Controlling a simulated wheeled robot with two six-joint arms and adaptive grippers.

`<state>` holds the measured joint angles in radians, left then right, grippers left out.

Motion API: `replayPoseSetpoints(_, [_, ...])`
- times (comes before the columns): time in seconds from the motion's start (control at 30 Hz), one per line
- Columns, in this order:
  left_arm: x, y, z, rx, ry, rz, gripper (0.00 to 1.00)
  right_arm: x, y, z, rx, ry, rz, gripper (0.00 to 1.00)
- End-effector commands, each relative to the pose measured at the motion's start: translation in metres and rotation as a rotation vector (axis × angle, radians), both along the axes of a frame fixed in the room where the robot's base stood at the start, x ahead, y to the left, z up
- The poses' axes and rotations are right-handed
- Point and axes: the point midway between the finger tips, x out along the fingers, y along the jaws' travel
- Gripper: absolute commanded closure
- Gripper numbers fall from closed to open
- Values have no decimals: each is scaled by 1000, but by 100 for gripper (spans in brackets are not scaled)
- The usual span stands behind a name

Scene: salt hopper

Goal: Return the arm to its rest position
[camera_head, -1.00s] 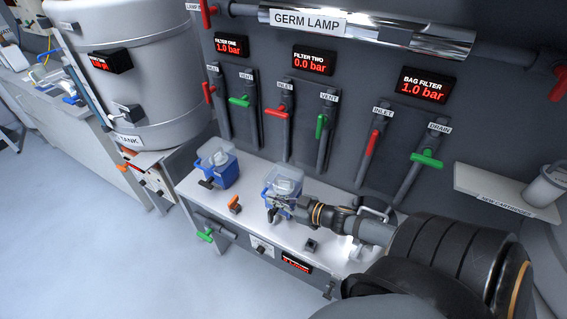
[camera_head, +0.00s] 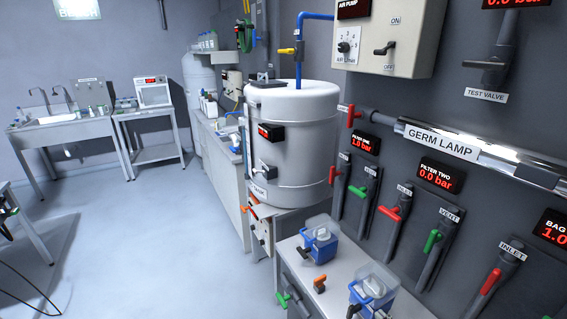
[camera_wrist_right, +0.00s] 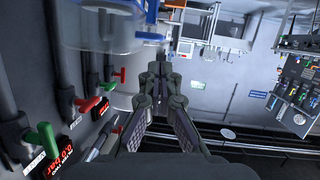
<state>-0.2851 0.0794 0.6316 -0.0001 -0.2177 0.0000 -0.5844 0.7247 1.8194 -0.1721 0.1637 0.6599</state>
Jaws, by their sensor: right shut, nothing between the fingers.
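My right gripper (camera_wrist_right: 160,75) shows in the wrist view, its dark fingers shut with nothing between them. A clear vessel with a blue edge (camera_wrist_right: 110,38) crosses the top left of that view, close to the fingertips; I cannot tell whether they touch. In the head view my right arm is mostly out of the picture; at most a dark tip shows at the bottom edge by the nearer blue container. That blue container (camera_head: 373,289), with a clear top, stands on the white bench (camera_head: 338,284). My left gripper is not in view.
The panel with red and green levers (camera_head: 433,242) rises on the right. A white tank (camera_head: 293,150) stands behind. The floor (camera_head: 150,240) at left is clear.

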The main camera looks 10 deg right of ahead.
Motion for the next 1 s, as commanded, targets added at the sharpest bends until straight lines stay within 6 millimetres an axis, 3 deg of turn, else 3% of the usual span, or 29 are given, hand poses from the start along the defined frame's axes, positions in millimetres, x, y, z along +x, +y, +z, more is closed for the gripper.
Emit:
replayPoseSetpoints(0.17, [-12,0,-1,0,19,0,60,-3,12,-6,-78,167,-244,100])
replayPoseSetpoints(0.3, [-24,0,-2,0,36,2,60,-30,24,-10,-135,389,-371,100])
replayPoseSetpoints(0.57, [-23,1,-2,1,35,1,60,-86,50,-4,-175,700,-407,100])
replayPoseSetpoints(0.83, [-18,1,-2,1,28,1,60,-141,79,14,-180,946,-348,100])
replayPoseSetpoints(0.87, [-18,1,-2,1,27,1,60,-145,80,11,-182,968,-340,100])
replayPoseSetpoints(1.0, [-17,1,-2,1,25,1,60,-134,74,-38,-187,985,-348,100])
